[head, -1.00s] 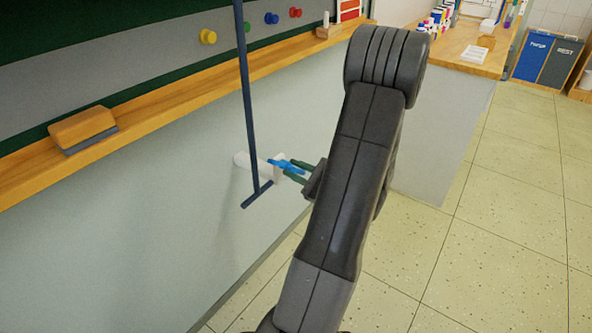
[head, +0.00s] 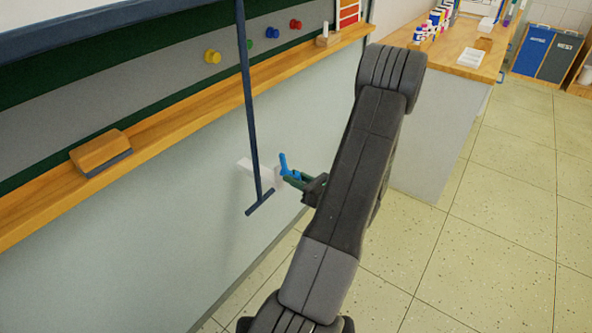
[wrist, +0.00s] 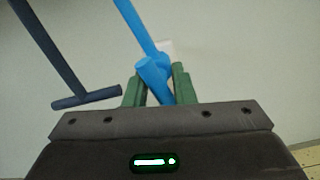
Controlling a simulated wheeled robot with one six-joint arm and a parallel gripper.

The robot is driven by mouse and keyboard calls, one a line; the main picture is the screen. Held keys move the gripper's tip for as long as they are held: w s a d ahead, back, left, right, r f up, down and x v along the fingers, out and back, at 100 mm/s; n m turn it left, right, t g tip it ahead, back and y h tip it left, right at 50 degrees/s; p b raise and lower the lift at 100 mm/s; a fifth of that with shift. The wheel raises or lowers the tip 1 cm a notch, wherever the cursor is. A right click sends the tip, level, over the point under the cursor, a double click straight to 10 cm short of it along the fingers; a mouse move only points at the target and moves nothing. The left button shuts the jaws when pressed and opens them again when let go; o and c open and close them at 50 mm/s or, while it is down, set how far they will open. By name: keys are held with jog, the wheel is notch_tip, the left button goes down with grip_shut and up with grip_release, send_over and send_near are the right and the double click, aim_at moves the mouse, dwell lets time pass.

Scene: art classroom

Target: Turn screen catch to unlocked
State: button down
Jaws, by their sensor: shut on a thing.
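The catch is a blue lever (head: 284,164) on a white block (head: 256,172) fixed to the pale wall panel below the wooden ledge. My gripper (head: 290,178) has its green fingers closed around the lever's hub end. In the wrist view the blue lever (wrist: 138,30) rises up and to the left from between the green fingers (wrist: 160,85). The white block is mostly hidden behind it there. In the head view the lever's free end points upward, leaning slightly left. No lock marking is readable.
A dark blue rod with a T-shaped foot (head: 259,202) hangs just left of the catch. A wooden ledge (head: 180,112) holds an eraser (head: 100,152). A pale panel with a dark lower bar (head: 110,36) shows at top left. A counter (head: 455,58) stands right; the floor is open.

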jog(key=m+p, duration=0.5)
jog(key=m, duration=0.1)
jog(key=shift+r, duration=0.2)
jog(key=c, duration=2)
grip_release()
jog(key=m+p, duration=0.2)
jog(key=m, duration=0.2)
jog(key=shift+s+f, duration=0.1)
jog(key=shift+o, duration=0.8)
jog(key=shift+m+p, duration=0.3)
jog(key=shift+c, duration=0.2)
jog(key=shift+w, duration=0.25)
jog(key=o, duration=1.3)
jog(key=shift+c, duration=0.2)
jog(key=shift+o, duration=0.7)
jog(key=shift+s, duration=0.1)
jog(key=v, duration=1.4)
